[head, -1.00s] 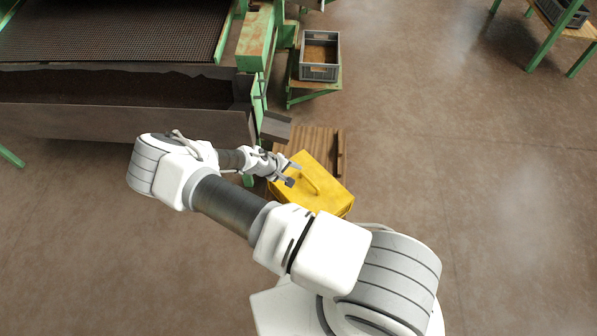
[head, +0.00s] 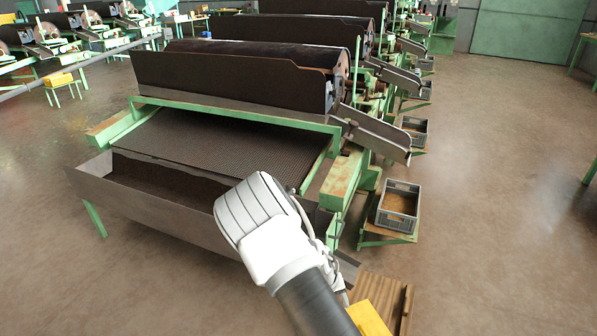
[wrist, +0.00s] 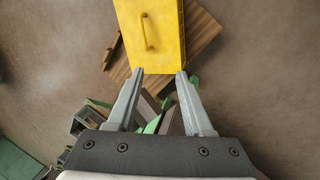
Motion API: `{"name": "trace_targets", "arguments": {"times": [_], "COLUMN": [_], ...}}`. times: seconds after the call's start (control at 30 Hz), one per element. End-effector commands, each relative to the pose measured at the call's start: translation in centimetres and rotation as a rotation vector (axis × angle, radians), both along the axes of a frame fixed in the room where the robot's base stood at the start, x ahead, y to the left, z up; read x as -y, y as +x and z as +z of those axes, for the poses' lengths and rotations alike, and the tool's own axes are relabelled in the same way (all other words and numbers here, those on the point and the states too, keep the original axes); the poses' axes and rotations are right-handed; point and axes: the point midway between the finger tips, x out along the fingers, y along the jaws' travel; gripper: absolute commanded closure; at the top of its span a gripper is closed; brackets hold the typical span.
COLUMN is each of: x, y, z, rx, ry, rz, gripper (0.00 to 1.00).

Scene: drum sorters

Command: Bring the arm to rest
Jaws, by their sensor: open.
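In the wrist view my gripper (wrist: 160,72) is open and empty, its two grey fingers apart. A yellow box (wrist: 152,42) with a handle on its face lies beyond the fingertips, on a wooden pallet (wrist: 203,28). In the head view my arm reaches up from the bottom, bent at a white and grey joint. My gripper is out of sight there. Only a corner of the yellow box (head: 368,318) and part of the wooden pallet (head: 392,300) show at the bottom edge.
A drum sorter with a metal trough (head: 150,205) stands just beyond my arm. A grey crate (head: 398,205) sits on a green stand to its right. More sorters stand behind. The floor on the right (head: 500,230) is clear.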

Motion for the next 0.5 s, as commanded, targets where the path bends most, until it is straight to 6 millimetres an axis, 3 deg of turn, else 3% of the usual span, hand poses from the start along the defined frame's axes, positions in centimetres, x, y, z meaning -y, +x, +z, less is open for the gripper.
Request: {"name": "trace_targets", "arguments": {"times": [0.03,0.5], "x": [-0.5,-2.8], "y": [0.1,-1.5], "z": [1.6,15.1], "rx": [0.005,0.031], "ry": [0.037,0.293], "rz": [-0.021,-0.111], "gripper": [0.49,0.49]}}
